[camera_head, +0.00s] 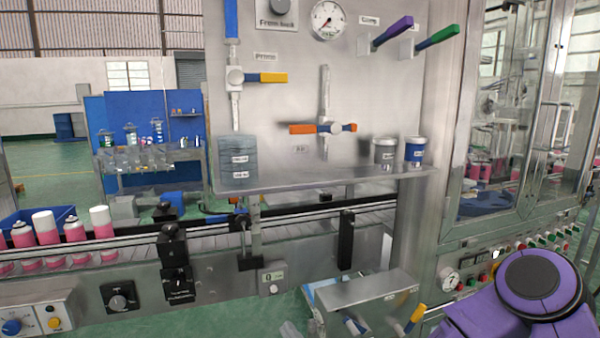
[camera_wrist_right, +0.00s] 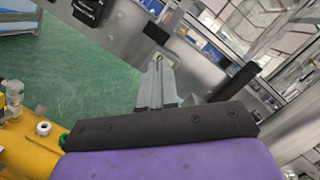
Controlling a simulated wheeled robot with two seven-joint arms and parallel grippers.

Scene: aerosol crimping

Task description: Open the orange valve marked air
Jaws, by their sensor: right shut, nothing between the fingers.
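The orange valve handle (camera_head: 322,128) lies level across a vertical grey pipe on the steel panel in the head view. A small tag near its lower left is too small to read surely. My right gripper (camera_wrist_right: 158,88) shows in the wrist view as grey fingers held together, with nothing between them. It is apart from the valve, which I cannot make out in the wrist view. In the head view only a purple part of my right arm shows at the lower right. My left gripper is in neither view.
A yellow-handled valve (camera_head: 262,77), a purple handle (camera_head: 392,33) and a green handle (camera_head: 438,37) are on the same panel. A conveyor with pink cans (camera_head: 75,229) runs underneath.

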